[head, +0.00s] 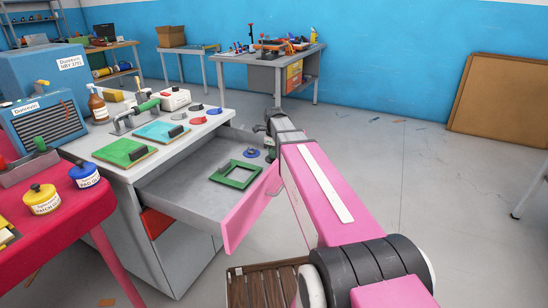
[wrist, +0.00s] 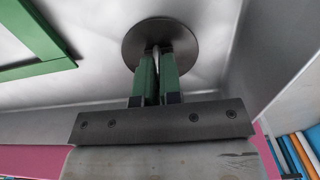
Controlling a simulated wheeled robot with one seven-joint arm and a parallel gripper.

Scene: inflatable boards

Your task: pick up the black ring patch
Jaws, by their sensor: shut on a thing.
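The black ring patch (wrist: 135,42) is a dark round disc at the top middle of the wrist view. My gripper (wrist: 159,54) has its two green fingers close together on the raised middle of the disc, shut on it. The pale drawer floor shows behind the disc. I cannot tell whether the disc touches that floor or is just above it. In the head view my arm reaches over the right side of the open drawer (head: 178,198), and the patch is mostly hidden at the gripper.
A green square frame (head: 258,168) lies in the drawer, with a small blue ring patch (head: 250,153) beside it. The drawer's pink front (head: 245,212) and side walls stand close to my gripper. Red and blue rings and colored boards lie on the countertop.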

